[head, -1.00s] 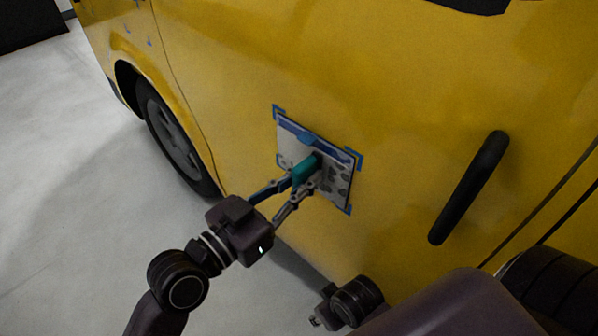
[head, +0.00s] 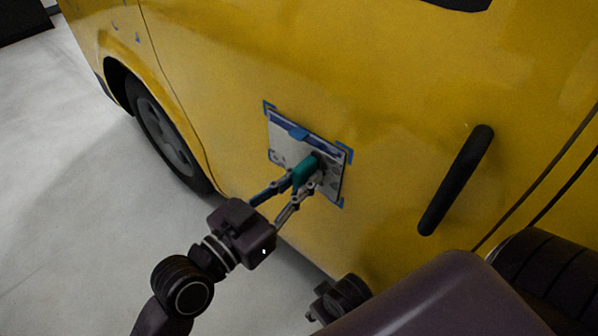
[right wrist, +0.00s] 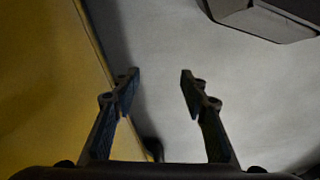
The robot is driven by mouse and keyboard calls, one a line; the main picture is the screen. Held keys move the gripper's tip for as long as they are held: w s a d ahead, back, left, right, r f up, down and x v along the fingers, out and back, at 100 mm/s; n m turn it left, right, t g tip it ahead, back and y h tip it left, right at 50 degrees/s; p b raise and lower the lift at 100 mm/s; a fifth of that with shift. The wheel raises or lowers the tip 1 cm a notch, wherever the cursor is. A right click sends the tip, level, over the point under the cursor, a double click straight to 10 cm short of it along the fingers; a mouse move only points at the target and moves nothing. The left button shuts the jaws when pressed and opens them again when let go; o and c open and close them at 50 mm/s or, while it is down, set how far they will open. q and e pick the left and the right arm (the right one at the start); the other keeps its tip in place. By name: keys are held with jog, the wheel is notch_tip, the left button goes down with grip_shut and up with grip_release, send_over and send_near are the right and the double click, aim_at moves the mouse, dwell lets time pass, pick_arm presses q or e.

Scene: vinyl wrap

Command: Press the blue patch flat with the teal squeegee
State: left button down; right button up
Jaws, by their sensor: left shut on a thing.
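The teal squeegee (head: 304,171) is held in my left gripper (head: 301,182), which is shut on it. The squeegee is over the lower middle of a pale printed patch on the yellow van door; whether it touches the surface I cannot tell. The patch (head: 287,146) has a dark blue band along its top and blue tape at its corners. A small blue piece (head: 298,133) lies at its top edge. The squeegee and gripper hide part of the patch. My right gripper (right wrist: 160,82) is open and empty in the right wrist view, beside the yellow van side.
The yellow van door (head: 330,60) fills most of the head view. A black door handle (head: 456,180) stands out right of the patch. A wheel (head: 163,135) is at the left. Pale floor (head: 70,200) is clear at lower left.

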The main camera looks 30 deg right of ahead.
aim_at(339, 181)
pick_arm(q)
jog(key=shift+s+d, duration=0.2)
jog(key=shift+s, duration=0.2)
pick_arm(e)
jog(key=shift+s+f, duration=0.15)
jog(key=shift+f, duration=0.55)
pick_arm(q)
jog(key=shift+s+p, duration=0.2)
jog(key=shift+p, duration=0.1)
jog(key=shift+s+d, duration=0.1)
jog(key=shift+s, duration=0.05)
jog(key=shift+s+d+p, duration=0.25)
jog(key=shift+s+p, duration=0.2)
jog(key=shift+s, duration=0.25)
pick_arm(e)
jog(key=shift+s+f, duration=0.25)
jog(key=shift+f, duration=0.45)
jog(key=shift+s+f, duration=0.2)
jog(key=shift+f, duration=0.45)
jog(key=shift+s+f, duration=0.25)
jog(key=shift+f, duration=0.45)
pick_arm(q)
jog(key=shift+s, duration=0.1)
